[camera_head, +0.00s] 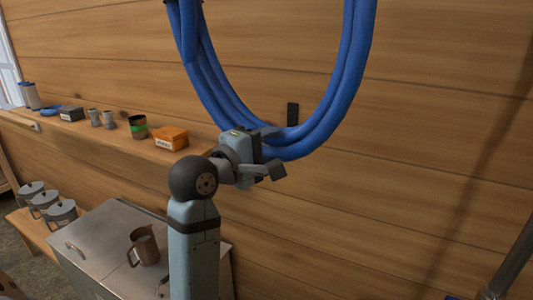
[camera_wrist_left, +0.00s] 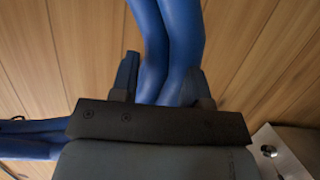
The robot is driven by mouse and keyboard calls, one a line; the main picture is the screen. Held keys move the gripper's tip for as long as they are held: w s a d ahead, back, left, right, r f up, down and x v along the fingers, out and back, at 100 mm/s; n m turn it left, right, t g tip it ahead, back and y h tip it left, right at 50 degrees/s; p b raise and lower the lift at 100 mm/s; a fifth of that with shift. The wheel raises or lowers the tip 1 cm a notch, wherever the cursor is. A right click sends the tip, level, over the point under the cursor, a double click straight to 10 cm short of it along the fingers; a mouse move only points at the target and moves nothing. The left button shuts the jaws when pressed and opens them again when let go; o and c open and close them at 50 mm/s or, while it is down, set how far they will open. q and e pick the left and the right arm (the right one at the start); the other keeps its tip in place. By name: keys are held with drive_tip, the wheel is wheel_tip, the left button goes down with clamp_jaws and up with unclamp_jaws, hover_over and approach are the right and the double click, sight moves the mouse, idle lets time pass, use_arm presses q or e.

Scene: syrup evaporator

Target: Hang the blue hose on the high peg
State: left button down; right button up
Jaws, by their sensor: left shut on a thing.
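The blue hose (camera_head: 222,95) is a coil of several loops hanging in front of the plank wall, its top beyond the upper edge of the head view. My left gripper (camera_head: 270,152) is at the low bend of the coil, shut on the hose. In the left wrist view two hose strands (camera_wrist_left: 170,45) run between the fingers (camera_wrist_left: 162,85). The coil's upper support is out of view. My right gripper is not in view.
A wall shelf (camera_head: 90,135) on the left holds an orange box (camera_head: 171,138), a dark-green can (camera_head: 138,127) and cups. Below stand a metal cabinet (camera_head: 105,245) with a brown jug (camera_head: 144,246) and several lidded pots (camera_head: 45,203). The wall right of the hose is clear.

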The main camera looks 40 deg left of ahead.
use_arm(q)
wheel_tip(320, 180, up, 16)
drive_tip(key=d, duration=0.1)
drive_tip(key=shift+s+d+r, duration=0.15)
drive_tip(key=shift+s+d, duration=0.05)
drive_tip(key=shift+d, duration=0.15)
idle(0.4)
drive_tip(key=w+a, duration=0.1)
drive_tip(key=w, duration=0.5)
idle(0.7)
drive_tip(key=shift+a, duration=0.1)
drive_tip(key=w+a, duration=0.2)
drive_tip(key=w, duration=1.2)
drive_tip(key=shift+w+a, duration=0.25)
drive_tip(key=shift+w, duration=0.05)
idle(0.9)
idle(0.4)
drive_tip(key=shift+f, duration=0.25)
